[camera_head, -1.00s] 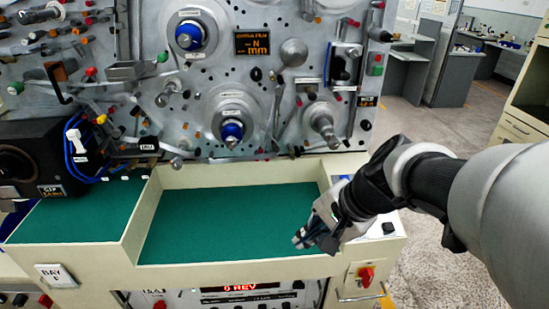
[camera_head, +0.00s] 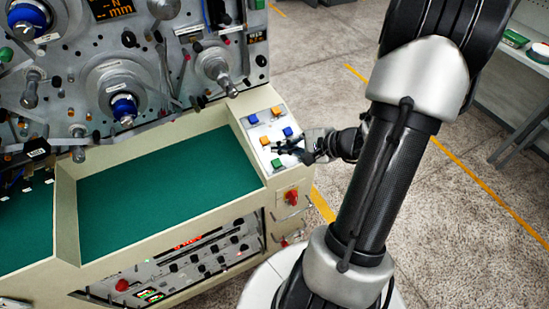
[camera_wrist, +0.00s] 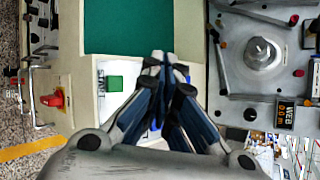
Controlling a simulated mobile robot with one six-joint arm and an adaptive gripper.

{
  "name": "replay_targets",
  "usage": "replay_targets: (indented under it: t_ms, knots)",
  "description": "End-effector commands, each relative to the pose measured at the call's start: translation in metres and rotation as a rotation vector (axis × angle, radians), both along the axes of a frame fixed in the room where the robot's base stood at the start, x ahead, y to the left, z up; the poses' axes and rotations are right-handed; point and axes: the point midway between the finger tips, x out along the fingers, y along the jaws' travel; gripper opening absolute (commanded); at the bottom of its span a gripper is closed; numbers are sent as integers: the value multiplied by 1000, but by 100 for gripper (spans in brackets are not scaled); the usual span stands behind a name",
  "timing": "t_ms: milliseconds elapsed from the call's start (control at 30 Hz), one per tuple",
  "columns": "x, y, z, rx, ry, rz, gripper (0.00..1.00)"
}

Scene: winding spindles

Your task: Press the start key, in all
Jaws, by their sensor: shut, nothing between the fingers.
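The start key is a green square key (camera_head: 277,163) at the near end of a white key panel on the right end of the machine's ledge. In the wrist view the green key (camera_wrist: 115,83) lies left of my fingers, with the label START partly readable beside it. My gripper (camera_head: 277,148) is shut and empty, with its fingertips over the panel just beyond the green key. In the wrist view my fingertips (camera_wrist: 166,60) are together, apart from the green key in the picture. The fingers hide part of the panel; contact cannot be told.
Blue keys (camera_head: 253,119) and orange keys (camera_head: 276,111) share the panel. A red rotary switch (camera_head: 291,197) sits on the front face below. The green-lined tray (camera_head: 165,185) is empty. Spindles (camera_head: 123,107) and knobs stand out from the upright face behind.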

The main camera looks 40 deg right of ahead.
Motion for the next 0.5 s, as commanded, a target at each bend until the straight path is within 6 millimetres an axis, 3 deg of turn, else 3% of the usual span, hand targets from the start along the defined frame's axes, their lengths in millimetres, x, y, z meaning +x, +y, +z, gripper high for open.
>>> replay_targets:
  t_ms: [267,500]
  knots:
    - [1,0,-3,0,1,2,0]
    - [6,-1,-22,0,1,4,0]
